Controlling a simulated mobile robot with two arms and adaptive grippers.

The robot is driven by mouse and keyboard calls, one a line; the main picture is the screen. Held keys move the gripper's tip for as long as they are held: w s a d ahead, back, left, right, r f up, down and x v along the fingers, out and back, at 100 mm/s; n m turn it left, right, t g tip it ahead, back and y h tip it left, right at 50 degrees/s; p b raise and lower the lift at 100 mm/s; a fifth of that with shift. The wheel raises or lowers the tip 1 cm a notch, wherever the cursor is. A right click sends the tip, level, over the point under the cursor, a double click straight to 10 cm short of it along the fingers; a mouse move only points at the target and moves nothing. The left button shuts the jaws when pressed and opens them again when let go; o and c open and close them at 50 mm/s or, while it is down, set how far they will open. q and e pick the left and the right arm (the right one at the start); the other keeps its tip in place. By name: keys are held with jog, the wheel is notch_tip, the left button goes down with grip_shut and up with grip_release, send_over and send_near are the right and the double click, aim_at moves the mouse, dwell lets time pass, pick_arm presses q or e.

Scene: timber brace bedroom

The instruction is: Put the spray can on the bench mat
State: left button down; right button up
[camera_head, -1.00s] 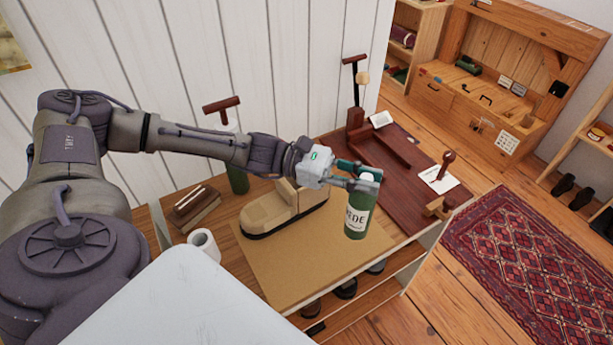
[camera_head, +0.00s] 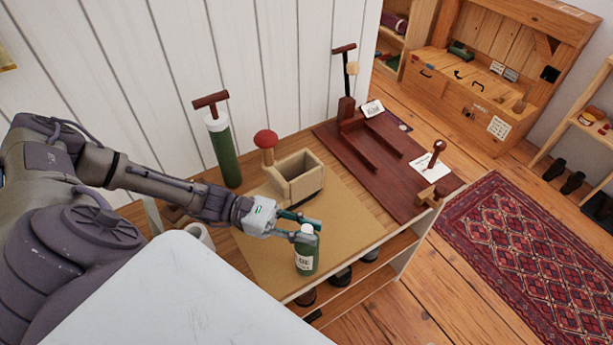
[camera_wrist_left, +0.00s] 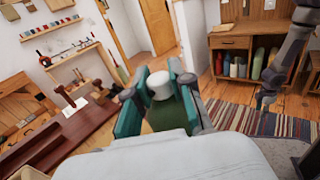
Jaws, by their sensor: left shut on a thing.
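The spray can (camera_head: 306,259) is green with a white label and stands upright in my left gripper (camera_head: 304,232). That gripper is shut on its upper part. In the left wrist view its white cap (camera_wrist_left: 159,85) shows between the teal fingers. The tan bench mat (camera_head: 262,252) lies flat on the bench. The can is at the mat's front edge in the head view; I cannot tell whether its base touches. A dark arm at the right of the left wrist view seems to be my right one, its gripper (camera_wrist_left: 265,99) too small to read.
A beige block-shaped box (camera_head: 298,178) stands at the mat's back. A green pump cylinder (camera_head: 224,155) stands behind, at the wall. A dark red board (camera_head: 400,195) with wooden fixtures fills the bench's right. A white mug (camera_head: 198,236) is partly hidden by my arm. The mat's middle is clear.

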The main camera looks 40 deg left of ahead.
pick_arm(q)
jog(key=shift+f, duration=0.15)
pick_arm(e)
jog(key=shift+w+a, duration=0.2)
jog(key=shift+w, duration=0.15)
pick_arm(q)
jog(key=shift+f, duration=0.2)
jog(key=c, duration=1.1)
grip_release()
jog(key=shift+o, duration=0.4)
pick_arm(e)
jog(key=shift+s+d+f, duration=0.1)
jog(key=shift+s+d, duration=0.1)
jog(key=shift+d, duration=0.2)
pick_arm(q)
jog(key=shift+r, duration=0.15)
